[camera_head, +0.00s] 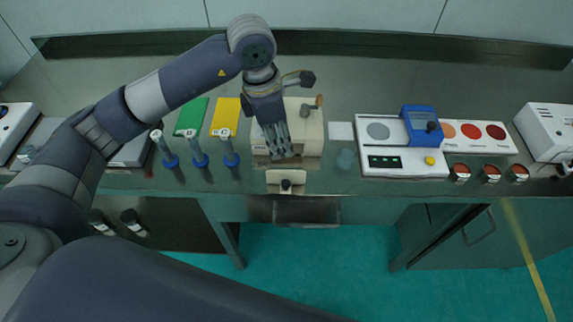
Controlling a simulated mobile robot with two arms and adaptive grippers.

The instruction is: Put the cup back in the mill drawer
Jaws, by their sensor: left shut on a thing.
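The beige mill (313,133) stands on the counter, with a brown-tipped handle on its top right. My left gripper (281,153) points down at the mill's front, above and behind the drawer. It is shut on what seems to be the cup, mostly hidden by the fingers, so its outline is unclear. The drawer's inside cannot be made out. My right gripper is not in view.
Blue-based stands (199,160) and green and yellow cards (225,115) are left of the mill. Small jars (490,173) stand farther right.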

